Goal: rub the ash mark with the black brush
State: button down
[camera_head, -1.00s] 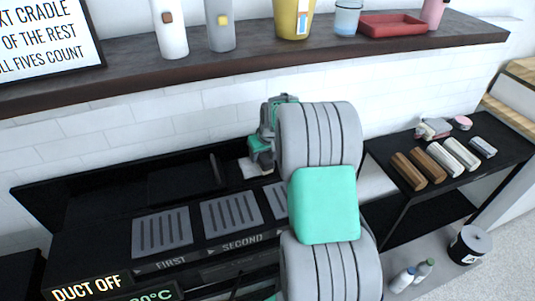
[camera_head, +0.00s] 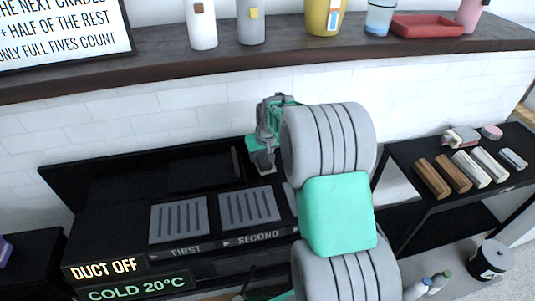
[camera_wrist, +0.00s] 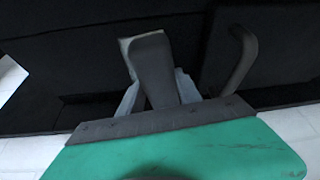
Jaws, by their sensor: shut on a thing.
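My gripper (camera_head: 262,160) is in front of the tiled wall, over the back of the black counter unit. In the wrist view my gripper (camera_wrist: 158,90) is shut on a dark grey, rounded piece (camera_wrist: 153,62), which seems to be the black brush. A narrow pale edge shows behind it; I cannot tell whether that is part of the brush or something else. My arm hides much of the brush in the head view. I cannot make out the ash mark in either view.
The black unit has slotted plates marked FIRST (camera_head: 179,220) and SECOND (camera_head: 249,207). A dark upright bar (camera_head: 237,163) stands left of my gripper. Above runs a dark shelf (camera_head: 160,62) with bottles and a red tray (camera_head: 428,26). A black side table (camera_head: 440,198) holds several blocks.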

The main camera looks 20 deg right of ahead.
jog(key=shift+w+d, duration=0.25)
jog(key=shift+w, duration=0.75)
jog(key=shift+s+d, duration=0.25)
jog(key=shift+d, duration=0.75)
jog(key=shift+s+d, duration=0.2)
jog(key=shift+d, duration=0.8)
jog(key=shift+s+d+f+b, duration=0.1)
jog(key=shift+s+d+b, duration=0.1)
jog(key=shift+d, duration=0.75)
jog(key=shift+s+d+f+b, duration=0.1)
jog(key=shift+s+d+b, duration=0.1)
jog(key=shift+d, duration=0.7)
jog(key=shift+s+d+r, duration=0.1)
jog(key=shift+s+d, duration=0.15)
jog(key=shift+d, duration=0.95)
jog(key=shift+s+d+r, duration=0.1)
jog(key=shift+s+d, duration=0.1)
jog(key=shift+d, duration=1.05)
jog(key=shift+s+d+r, duration=0.1)
jog(key=shift+s+d, duration=0.15)
jog(key=shift+d, duration=0.95)
jog(key=shift+r+p, duration=1.85)
jog(key=shift+r, duration=1.15)
jog(key=shift+r, duration=0.1)
